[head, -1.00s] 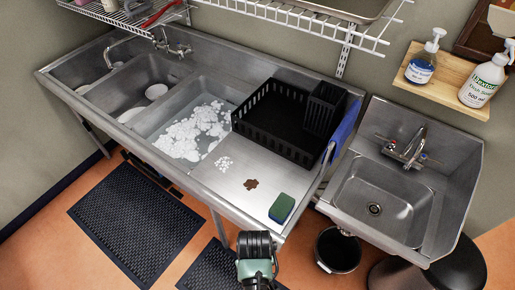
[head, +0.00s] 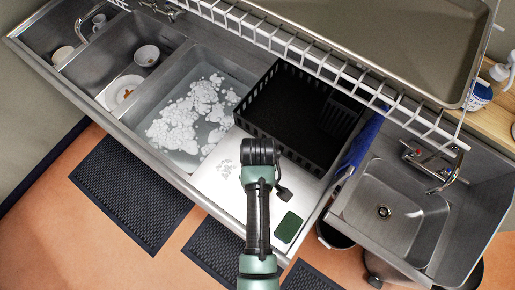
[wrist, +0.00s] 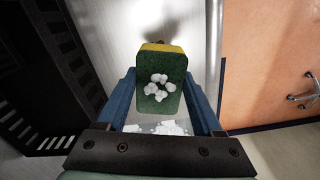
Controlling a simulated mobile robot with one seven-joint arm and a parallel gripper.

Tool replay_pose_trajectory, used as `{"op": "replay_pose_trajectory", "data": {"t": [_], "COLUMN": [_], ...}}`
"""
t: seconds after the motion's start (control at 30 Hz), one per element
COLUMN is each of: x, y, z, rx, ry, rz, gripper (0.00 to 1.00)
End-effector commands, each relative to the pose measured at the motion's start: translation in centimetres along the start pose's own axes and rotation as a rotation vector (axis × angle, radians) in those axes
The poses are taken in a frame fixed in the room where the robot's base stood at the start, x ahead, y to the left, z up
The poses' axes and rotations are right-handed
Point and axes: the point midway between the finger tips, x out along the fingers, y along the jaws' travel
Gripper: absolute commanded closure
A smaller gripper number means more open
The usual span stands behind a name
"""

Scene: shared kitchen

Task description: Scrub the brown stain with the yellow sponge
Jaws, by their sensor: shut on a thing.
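The wrist view shows the sponge (wrist: 158,75) between the two blue fingers of my gripper (wrist: 165,108). Its green face, with white suds on it, is towards the camera, and a yellow edge shows at its far end. In the head view my gripper (head: 259,150) is over the steel drainboard, and the held sponge cannot be made out there. The brown stain is hidden behind my arm in the head view. A small dark brownish spot shows just past the sponge's yellow edge in the wrist view; I cannot tell whether it is the stain.
A green pad (head: 289,228) lies on the drainboard's front right. A black rack (head: 275,100) stands behind my gripper. A wire shelf (head: 330,72) overhangs the back.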

Motion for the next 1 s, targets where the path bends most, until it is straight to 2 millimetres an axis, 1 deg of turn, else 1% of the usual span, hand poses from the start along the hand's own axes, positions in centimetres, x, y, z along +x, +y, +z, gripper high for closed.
{"op": "replay_pose_trajectory", "data": {"t": [0.17,0.27,0.6,0.7,0.83,1.0], "x": [0.7,1.4,5.0,5.8,6.1,6.0], "y": [0.0,0.0,0.0,0.0,0.0,0.0], "z": [0.0,0.0,0.0,0.0,0.0,0.0], "rx": [0.000,0.000,0.000,0.000,0.000,0.000], "ry": [0.000,0.000,0.000,0.000,0.000,0.000], "rz": [0.000,0.000,0.000,0.000,0.000,0.000], "gripper": [0.89,0.89,0.89,0.89,0.89,0.89]}}
